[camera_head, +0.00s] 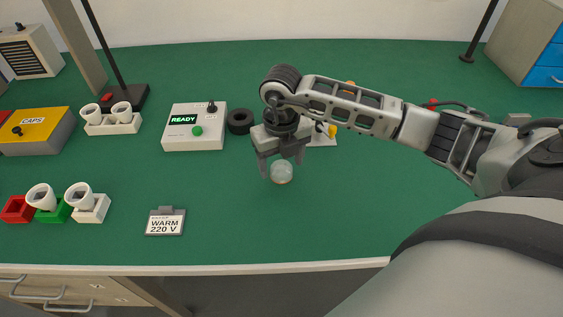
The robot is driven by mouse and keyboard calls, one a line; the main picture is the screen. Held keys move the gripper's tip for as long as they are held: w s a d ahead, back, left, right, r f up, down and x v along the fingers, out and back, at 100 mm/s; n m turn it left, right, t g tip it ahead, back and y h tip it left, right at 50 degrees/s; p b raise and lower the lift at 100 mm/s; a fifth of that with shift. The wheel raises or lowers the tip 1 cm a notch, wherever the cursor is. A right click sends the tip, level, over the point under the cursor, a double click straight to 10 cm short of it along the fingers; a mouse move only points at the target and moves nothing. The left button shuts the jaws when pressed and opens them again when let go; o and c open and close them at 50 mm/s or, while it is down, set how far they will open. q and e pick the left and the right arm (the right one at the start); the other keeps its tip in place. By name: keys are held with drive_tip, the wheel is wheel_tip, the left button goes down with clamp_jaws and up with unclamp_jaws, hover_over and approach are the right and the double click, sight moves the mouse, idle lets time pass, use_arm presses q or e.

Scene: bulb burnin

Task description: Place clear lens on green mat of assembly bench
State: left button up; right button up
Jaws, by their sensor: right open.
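The clear lens (282,173), a small round translucent piece, appears against the green mat (330,215) of the bench, in the middle of the head view. My right gripper (281,164) comes in from the right and points down. Its fingers are open, one on each side of the lens and slightly above it. I cannot tell whether the lens touches a finger. My left gripper is not in view.
A white box reading READY (193,137) and a black ring (240,121) stand behind and left of the gripper. A WARM 220 V sign (165,222) stands front left. Lamp sockets (88,206) and a yellow CAPS box (38,131) are further left. The front centre mat is clear.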

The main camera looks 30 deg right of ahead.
sight(281, 167)
wheel_tip(281, 167, up, 11)
drive_tip(key=b, duration=0.1)
idle(0.7)
